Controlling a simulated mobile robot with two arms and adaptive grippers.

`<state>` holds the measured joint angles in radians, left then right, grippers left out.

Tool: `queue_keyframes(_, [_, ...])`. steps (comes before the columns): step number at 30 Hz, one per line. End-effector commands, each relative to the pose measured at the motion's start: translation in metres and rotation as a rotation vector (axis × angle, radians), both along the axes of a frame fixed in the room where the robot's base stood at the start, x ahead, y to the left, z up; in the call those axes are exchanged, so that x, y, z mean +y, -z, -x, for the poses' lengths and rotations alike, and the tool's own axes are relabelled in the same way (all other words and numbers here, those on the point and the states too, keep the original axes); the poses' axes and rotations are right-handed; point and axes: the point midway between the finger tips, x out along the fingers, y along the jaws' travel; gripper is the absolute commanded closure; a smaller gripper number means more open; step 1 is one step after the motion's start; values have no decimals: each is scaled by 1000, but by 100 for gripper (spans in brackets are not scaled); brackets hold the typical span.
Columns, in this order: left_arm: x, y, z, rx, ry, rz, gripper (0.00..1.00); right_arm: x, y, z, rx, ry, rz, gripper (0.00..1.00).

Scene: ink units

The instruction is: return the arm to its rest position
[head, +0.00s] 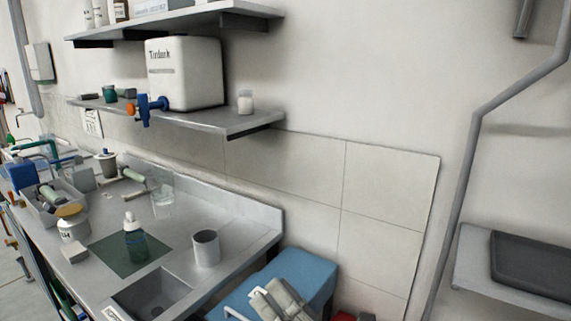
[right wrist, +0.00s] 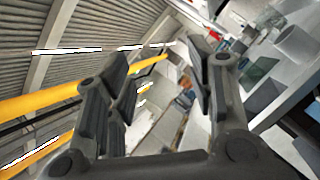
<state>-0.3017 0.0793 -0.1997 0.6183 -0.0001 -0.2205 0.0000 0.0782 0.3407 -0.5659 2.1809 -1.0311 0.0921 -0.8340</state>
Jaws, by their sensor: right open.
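The picture there is strongly tilted, with ceiling on the left and the bench on the upper right. My left gripper is in neither view.
The bench (head: 98,274) holds a grey cup (head: 206,248), a bottle (head: 135,240) on a dark green mat (head: 112,257), a jar (head: 73,228) and a sink (head: 155,295). A shelf (head: 205,122) carries a white tank (head: 184,75). A dark tray (head: 530,262) lies on a right-hand shelf.

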Motion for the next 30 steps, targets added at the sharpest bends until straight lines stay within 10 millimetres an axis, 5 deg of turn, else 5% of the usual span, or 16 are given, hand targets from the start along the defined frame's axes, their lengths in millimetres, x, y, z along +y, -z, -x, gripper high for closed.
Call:
queue_keyframes(6, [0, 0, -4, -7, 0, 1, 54, -98, 49, -43, 542, 237, -480, 50])
queue_keyframes(11, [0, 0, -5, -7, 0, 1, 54, -160, 124, -38, 927, 425, -821, 50])
queue_keyframes(15, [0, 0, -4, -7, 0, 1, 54, -197, 199, -3, 1246, 609, -1102, 50])
queue_keyframes(21, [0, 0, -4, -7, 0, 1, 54, -218, 278, 76, 1609, 875, -1413, 50])
queue_keyframes(30, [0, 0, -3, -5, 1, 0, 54, -216, 328, 188, 1949, 1229, -1665, 50])
